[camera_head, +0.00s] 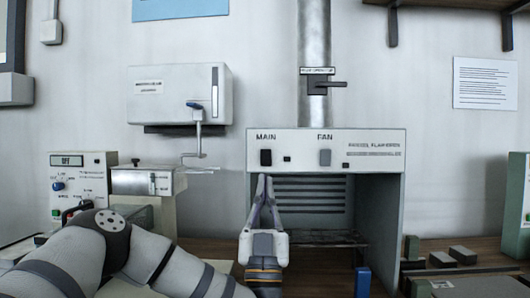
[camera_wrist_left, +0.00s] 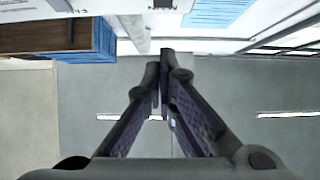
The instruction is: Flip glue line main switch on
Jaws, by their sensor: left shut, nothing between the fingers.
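A small dark square sits beside each rocker. My left gripper (camera_head: 265,180) points up with its fingertips together and empty, just below the MAIN rocker. I cannot tell whether they touch the panel. My right gripper is out of view.
Left are a control box (camera_head: 82,182) with a display reading OFF and knobs, and a metal dispenser (camera_head: 148,182). A wall box with a lever (camera_head: 180,95) hangs above. A duct with a handle (camera_head: 315,85) rises behind the hood. A blue block (camera_head: 362,283) stands in front.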

